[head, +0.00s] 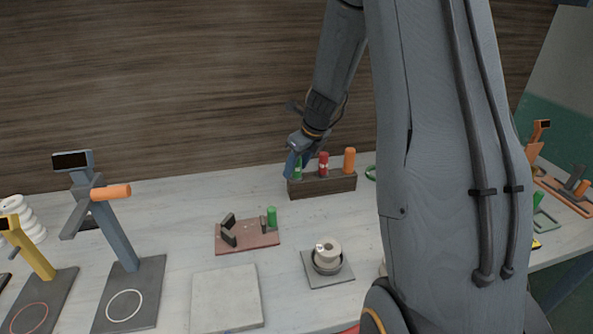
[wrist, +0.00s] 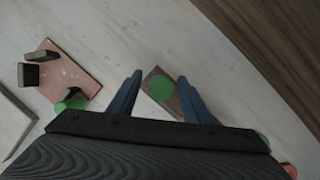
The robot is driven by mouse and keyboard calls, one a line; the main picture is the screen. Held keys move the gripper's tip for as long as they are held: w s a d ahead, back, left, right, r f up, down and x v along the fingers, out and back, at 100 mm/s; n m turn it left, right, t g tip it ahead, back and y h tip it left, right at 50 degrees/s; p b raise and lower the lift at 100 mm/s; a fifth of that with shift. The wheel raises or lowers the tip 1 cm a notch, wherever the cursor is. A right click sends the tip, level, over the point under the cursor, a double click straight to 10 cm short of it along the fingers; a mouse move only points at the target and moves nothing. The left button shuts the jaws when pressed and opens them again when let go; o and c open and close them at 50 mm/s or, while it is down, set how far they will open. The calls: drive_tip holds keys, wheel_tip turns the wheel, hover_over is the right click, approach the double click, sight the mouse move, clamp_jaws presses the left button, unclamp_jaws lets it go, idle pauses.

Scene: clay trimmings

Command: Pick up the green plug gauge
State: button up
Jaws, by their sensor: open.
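The green plug gauge (head: 297,172) stands upright at the left end of a dark wooden rack (head: 325,186), partly covered by my fingers in the head view. In the wrist view its round green top (wrist: 161,88) lies between my two blue fingers, with a gap on each side. My gripper (wrist: 160,78) is open and empty around it; in the head view my gripper (head: 294,162) points down at the rack's left end. A red plug gauge (head: 323,163) and an orange one (head: 349,160) stand beside it in the rack.
A reddish plate (head: 240,242) with dark blocks and another green cylinder (head: 272,216) lies in front. A grey square base (head: 328,278) holds stacked rings. A pale slab (head: 225,298) and a blue-grey stand (head: 115,230) are further left. A wooden wall rises behind.

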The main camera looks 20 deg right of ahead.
clamp_jaws()
drive_tip(key=shift+r, duration=0.1)
